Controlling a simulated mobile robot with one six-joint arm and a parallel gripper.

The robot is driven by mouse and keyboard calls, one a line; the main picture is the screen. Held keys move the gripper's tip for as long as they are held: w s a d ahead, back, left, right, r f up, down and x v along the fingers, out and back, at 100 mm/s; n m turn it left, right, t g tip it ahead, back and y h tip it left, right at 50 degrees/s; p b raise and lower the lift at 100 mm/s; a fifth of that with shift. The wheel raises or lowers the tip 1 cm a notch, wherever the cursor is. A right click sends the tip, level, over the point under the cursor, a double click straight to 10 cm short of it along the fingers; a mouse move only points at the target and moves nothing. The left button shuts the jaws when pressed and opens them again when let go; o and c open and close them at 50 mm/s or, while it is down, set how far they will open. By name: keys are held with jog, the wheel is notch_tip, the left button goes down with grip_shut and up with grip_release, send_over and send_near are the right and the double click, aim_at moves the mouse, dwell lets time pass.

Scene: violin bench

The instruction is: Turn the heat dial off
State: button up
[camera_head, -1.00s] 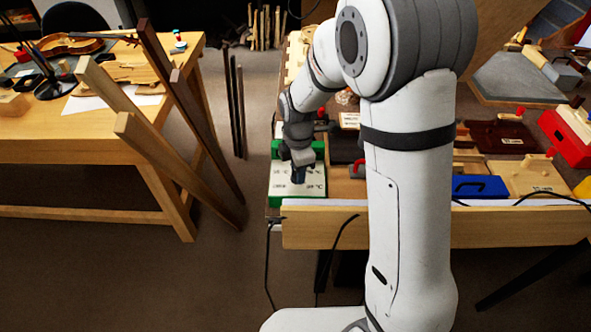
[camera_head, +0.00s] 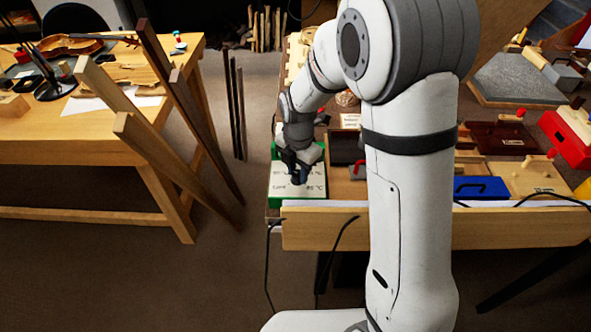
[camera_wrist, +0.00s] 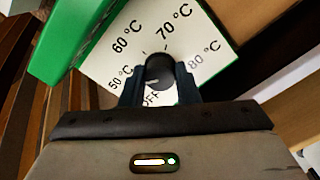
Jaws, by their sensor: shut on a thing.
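The heat dial is a round black knob (camera_wrist: 159,68) in the middle of a white panel (camera_wrist: 101,67) in the wrist view. The panel is marked 50, 60, 70 and 80 °C, and OFF at its near side. My gripper (camera_wrist: 158,82) is shut on the knob, one dark finger on each side. The knob's pointer is hard to make out between the fingers. In the head view my gripper (camera_head: 297,178) is down on the panel (camera_head: 283,192) of the green-edged box (camera_head: 272,152), and the knob is mostly hidden there.
A blue tool block (camera_head: 481,188), a red-handled item (camera_head: 358,168) and a wooden board (camera_head: 538,178) sit to the right on the same bench (camera_head: 430,228). A second bench (camera_head: 80,150) stands at left, with wood strips leaning on it.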

aim_at(298, 173)
jog(key=shift+w+a+r, duration=0.1)
jog(key=shift+w+r, duration=0.05)
jog(key=o, duration=1)
jog(key=shift+c, duration=0.2)
notch_tip(298, 173, up, 7)
jog(key=shift+r, duration=0.3)
